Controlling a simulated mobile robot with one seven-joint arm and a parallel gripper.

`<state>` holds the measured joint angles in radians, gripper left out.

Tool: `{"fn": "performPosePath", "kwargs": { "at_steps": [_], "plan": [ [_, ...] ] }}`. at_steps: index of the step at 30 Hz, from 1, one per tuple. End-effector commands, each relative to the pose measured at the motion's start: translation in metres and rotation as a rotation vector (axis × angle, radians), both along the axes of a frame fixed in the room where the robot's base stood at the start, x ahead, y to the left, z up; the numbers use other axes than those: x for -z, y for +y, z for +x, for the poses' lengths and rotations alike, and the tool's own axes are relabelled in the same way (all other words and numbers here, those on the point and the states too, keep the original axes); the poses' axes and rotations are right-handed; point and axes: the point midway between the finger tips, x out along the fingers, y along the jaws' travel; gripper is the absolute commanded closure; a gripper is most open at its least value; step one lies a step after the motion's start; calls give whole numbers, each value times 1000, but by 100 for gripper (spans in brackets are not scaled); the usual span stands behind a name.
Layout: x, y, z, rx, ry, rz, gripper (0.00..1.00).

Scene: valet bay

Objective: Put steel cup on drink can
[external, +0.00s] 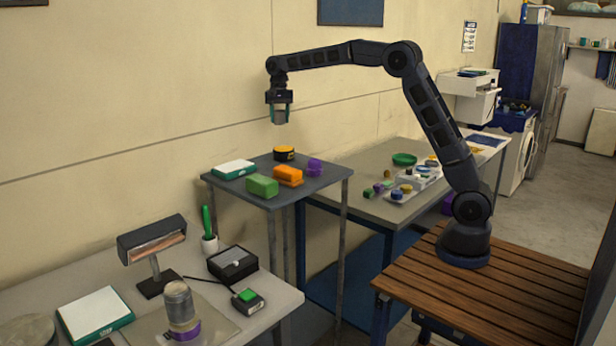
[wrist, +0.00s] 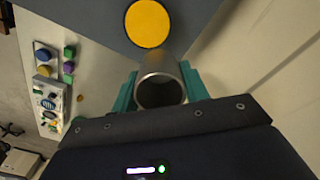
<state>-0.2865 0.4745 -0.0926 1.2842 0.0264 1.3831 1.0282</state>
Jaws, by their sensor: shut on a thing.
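The steel cup (wrist: 160,92) is between my gripper's teal fingers in the wrist view, its open round mouth facing the camera. In the external view the cup (external: 280,117) hangs below my gripper (external: 280,113), which is shut on it, high above the small dark table. No drink can is clearly identifiable. A grey cylinder with a rounded top (external: 178,299) stands on a purple ring-shaped thing at the front left; I cannot tell whether it is the can.
The dark table (external: 327,177) bears a black-and-yellow round tin (external: 284,153), green (external: 262,186) and orange (external: 289,176) blocks, a purple piece (external: 315,167) and a white-green box (external: 234,169). A lamp (external: 152,245) stands beside the grey cylinder. The wall is close behind my gripper.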

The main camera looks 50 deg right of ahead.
Motion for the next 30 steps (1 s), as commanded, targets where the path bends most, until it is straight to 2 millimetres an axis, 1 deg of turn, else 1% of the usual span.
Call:
{"fn": "performPosePath", "kwargs": {
  "at_steps": [1, 2, 3, 8, 9, 11, 12, 14, 15, 20, 21, 23, 24, 26, 27, 29, 30],
  "plan": [
    [0, 25, 3, -29, 0, -1, 78],
    [0, 38, 5, -44, 0, -1, 78],
    [-1, 56, 6, -65, -1, -1, 78],
    [-3, 126, 7, -145, -1, -2, 78],
    [-3, 143, 6, -165, 0, -2, 78],
    [-3, 170, 4, -195, 0, -2, 78],
    [-3, 187, 2, -214, -1, -1, 78],
    [-3, 213, -2, -244, 0, -1, 78],
    [-3, 231, -5, -263, 0, -1, 78],
    [-1, 299, -23, -341, 0, -1, 78],
    [-1, 316, -29, -361, 0, -1, 78],
    [0, 341, -38, -389, 0, -1, 78],
    [0, 357, -44, -408, 0, 0, 78],
    [1, 381, -54, -437, 0, 0, 78],
    [2, 397, -62, -456, 1, 0, 78],
    [3, 420, -74, -484, 1, 1, 78],
    [4, 436, -83, -503, 1, 2, 78]
  ]
}}
